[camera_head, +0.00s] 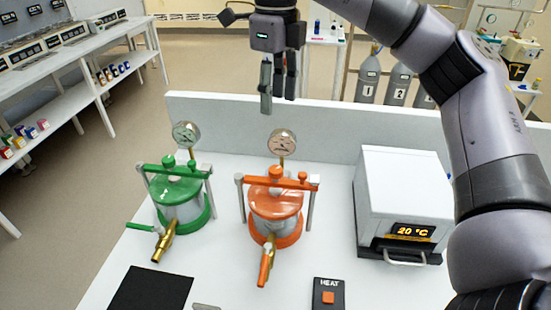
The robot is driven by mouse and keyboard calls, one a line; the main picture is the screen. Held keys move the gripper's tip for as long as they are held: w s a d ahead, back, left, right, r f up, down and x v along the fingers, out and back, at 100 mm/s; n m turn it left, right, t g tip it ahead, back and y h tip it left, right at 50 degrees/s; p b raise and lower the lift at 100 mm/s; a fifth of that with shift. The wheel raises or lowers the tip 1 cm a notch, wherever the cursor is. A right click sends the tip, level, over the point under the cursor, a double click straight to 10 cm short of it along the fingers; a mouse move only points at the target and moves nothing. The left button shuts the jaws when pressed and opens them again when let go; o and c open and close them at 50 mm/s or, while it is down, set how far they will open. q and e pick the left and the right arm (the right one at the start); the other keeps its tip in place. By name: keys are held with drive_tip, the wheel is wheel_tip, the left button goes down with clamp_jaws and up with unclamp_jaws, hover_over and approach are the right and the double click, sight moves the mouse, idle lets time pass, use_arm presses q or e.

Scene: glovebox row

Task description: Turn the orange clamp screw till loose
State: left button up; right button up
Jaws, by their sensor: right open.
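The orange vessel (276,208) stands upright in the middle of the white table. An orange crossbar (290,183) spans its lid, and the orange clamp screw (276,172) sits at the bar's middle. A gauge and an orange-handled brass valve (265,262) are fitted to the vessel. My right gripper (278,97) points down, open and empty, behind and above the screw in the picture. It is apart from the screw and overlaps the back panel. My left gripper is not in view.
A similar green vessel (178,190) stands to the left. A white box (400,190) reading 20 °C stands to the right. A black HEAT panel (328,295) and a black mat (150,290) lie in front. A low white panel (330,115) borders the table's back.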

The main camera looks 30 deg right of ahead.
hover_over(276, 169)
wheel_tip(276, 169, down, 6)
drive_tip(key=f, duration=0.1)
drive_tip(key=shift+m, duration=0.4)
wheel_tip(276, 169, down, 9)
drive_tip(key=shift+r+p, duration=0.1)
drive_tip(key=shift+p, duration=0.8)
drive_tip(key=shift+f, duration=0.8)
drive_tip(key=shift+c, duration=0.2)
clamp_jaws()
